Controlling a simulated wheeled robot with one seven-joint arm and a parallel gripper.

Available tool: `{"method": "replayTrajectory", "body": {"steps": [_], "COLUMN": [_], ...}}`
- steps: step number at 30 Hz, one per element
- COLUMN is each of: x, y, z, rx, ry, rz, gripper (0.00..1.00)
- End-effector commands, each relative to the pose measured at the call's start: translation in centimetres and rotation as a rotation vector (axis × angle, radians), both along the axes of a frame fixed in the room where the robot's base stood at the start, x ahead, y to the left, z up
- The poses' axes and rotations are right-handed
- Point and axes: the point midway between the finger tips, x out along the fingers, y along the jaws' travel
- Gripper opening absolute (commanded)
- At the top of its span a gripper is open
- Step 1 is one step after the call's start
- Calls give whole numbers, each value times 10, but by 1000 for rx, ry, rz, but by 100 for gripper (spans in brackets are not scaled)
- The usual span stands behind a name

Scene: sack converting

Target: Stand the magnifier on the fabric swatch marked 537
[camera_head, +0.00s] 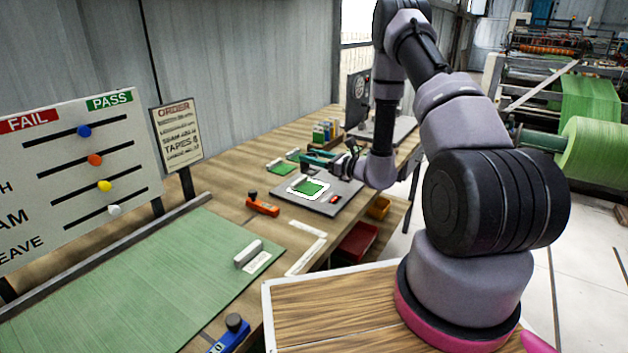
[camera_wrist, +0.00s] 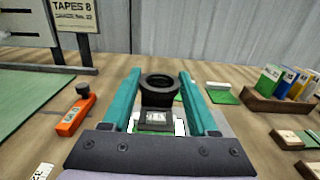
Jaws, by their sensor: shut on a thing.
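My gripper (camera_wrist: 160,77) has teal fingers and is shut on the magnifier (camera_wrist: 161,86), a small stand with a black ring on top and a grey body. In the head view my gripper (camera_head: 318,157) is over the bench near the grey plate; the magnifier is hard to make out there. Small green fabric swatches (camera_head: 280,168) lie on the bench left of my gripper, and one swatch (camera_wrist: 222,96) with a pale block shows right of my fingers in the wrist view. A green patch in a white frame (camera_head: 308,187) lies on the grey plate. I cannot read 537 on any swatch.
An orange tool (camera_head: 263,206) lies on the bench, left of the grey plate (camera_head: 333,204). A wooden rack (camera_wrist: 277,108) of coloured booklets stands at the right in the wrist view. A pass/fail board (camera_head: 80,165) and an order sign (camera_head: 176,133) stand behind a green cloth (camera_head: 150,280).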

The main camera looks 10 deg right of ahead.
Motion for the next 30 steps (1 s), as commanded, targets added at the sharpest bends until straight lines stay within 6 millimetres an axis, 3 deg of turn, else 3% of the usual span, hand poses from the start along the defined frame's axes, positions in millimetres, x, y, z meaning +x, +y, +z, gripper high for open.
{"method": "replayTrajectory", "body": {"steps": [15,26,27,29,30], "x": [0,0,0,0,0], "y": [0,0,0,0,0], "z": [-61,-64,-64,-64,-64], "rx": [1,0,0,-1,-1], "ry": [1,0,0,-1,-1], "rz": [0,-1,-1,0,0], "gripper": [4,4,71,89,89]}}
